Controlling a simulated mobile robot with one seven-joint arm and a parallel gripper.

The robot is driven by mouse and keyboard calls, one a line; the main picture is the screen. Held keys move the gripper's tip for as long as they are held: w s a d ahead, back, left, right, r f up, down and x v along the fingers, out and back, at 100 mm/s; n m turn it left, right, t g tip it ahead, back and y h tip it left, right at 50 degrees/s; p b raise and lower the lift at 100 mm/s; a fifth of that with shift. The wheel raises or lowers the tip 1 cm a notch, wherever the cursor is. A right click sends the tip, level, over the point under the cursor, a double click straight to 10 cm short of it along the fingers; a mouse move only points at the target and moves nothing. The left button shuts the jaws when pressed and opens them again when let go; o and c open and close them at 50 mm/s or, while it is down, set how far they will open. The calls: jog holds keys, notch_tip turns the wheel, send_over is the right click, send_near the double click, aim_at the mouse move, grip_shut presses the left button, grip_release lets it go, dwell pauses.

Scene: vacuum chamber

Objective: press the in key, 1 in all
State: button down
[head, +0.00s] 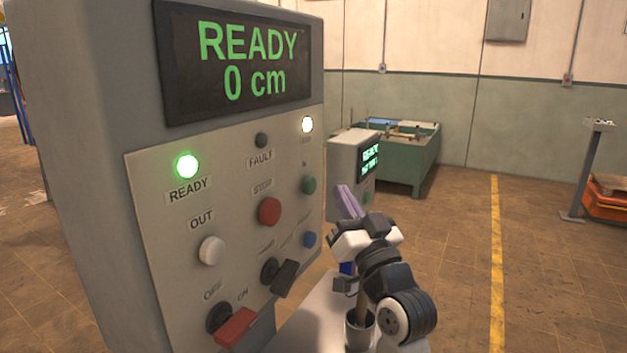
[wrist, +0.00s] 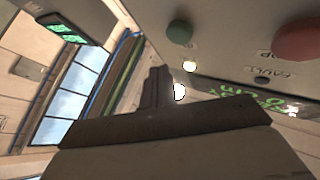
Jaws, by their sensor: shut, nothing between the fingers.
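The in key is the green round button (head: 308,185) at the right of the grey control panel (head: 150,250), under a partly legible label ending in "N". It also shows at the top of the wrist view (wrist: 180,32). My gripper (head: 345,190) is shut and empty, its fingers pointing up, to the right of the green button in the head view. In the wrist view the shut fingers (wrist: 156,85) are apart from the button. The display (head: 235,60) reads "READY 0 cm". The ready lamp (head: 187,166) glows green and another lamp (head: 307,124) glows white.
Near the green button are the red stop button (head: 269,211), a blue button (head: 309,240) and a black selector (head: 280,275). A white out button (head: 211,250) and a red-handled switch (head: 233,325) are further left. A smaller console and a green bench (head: 405,160) stand behind.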

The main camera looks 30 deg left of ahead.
aim_at(310, 186)
jog(key=shift+a, duration=1.2)
jog(key=shift+a, duration=0.15)
dwell(1.1)
jog(key=shift+a, duration=0.3)
